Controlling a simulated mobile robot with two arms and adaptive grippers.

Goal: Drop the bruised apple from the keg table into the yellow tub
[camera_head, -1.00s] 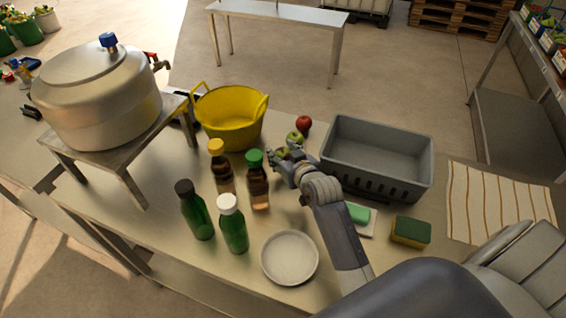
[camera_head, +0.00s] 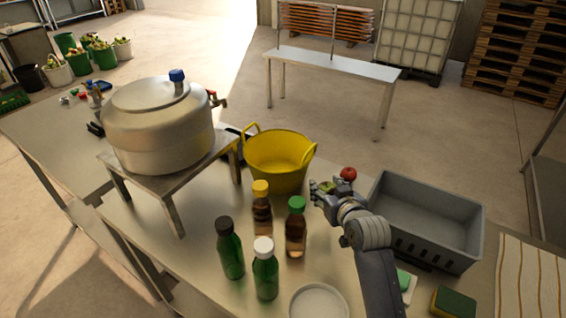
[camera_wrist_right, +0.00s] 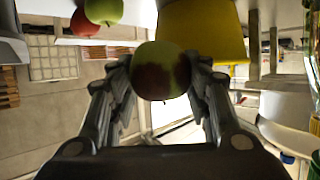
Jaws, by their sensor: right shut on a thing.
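The bruised apple (camera_wrist_right: 161,70), green with a dark brown patch, is between the fingers of my right gripper (camera_wrist_right: 158,78) in the wrist view. My right gripper is shut on it. In the head view my right gripper (camera_head: 323,188) is above the table, right of the yellow tub (camera_head: 278,158), and mostly hides the apple. The tub has two handles and stands upright; it also shows behind the apple in the wrist view (camera_wrist_right: 203,30). My left gripper is not in view.
A red apple (camera_head: 348,173) lies beyond my gripper, with a green apple (camera_wrist_right: 103,10) next to it. A grey crate (camera_head: 425,225) stands to the right. Several bottles, including a green-capped one (camera_head: 296,232), stand left of my arm. A big metal keg (camera_head: 158,125) is at left.

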